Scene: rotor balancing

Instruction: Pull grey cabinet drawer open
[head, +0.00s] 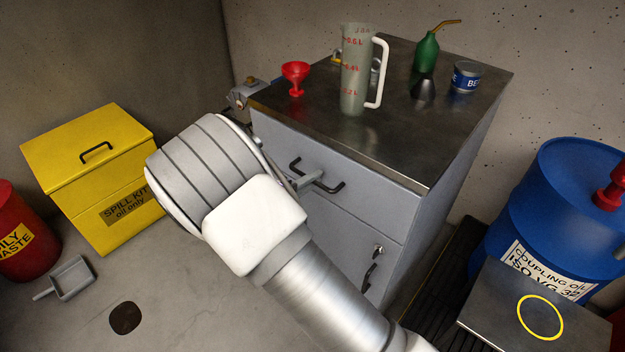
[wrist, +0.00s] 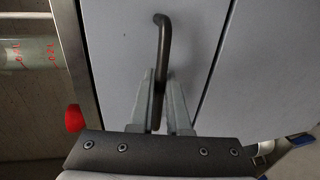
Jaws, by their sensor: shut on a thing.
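The grey cabinet (head: 422,240) stands in the middle of the head view with a dark steel top. Its upper drawer (head: 372,202) looks flush with the front. The drawer's dark bar handle (head: 334,188) also shows in the wrist view (wrist: 163,45), running down between my fingers. My gripper (head: 308,180) is at the handle, its two fingers (wrist: 160,88) one on each side of the bar and shut on it. My arm hides the left part of the cabinet front in the head view.
On the cabinet top (head: 320,122) stand a measuring jug (head: 354,85), a red funnel (head: 296,76), a green oil can (head: 427,55) and a blue tin (head: 466,77). A yellow spill kit box (head: 75,190) is left; a blue drum (head: 560,200) is right.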

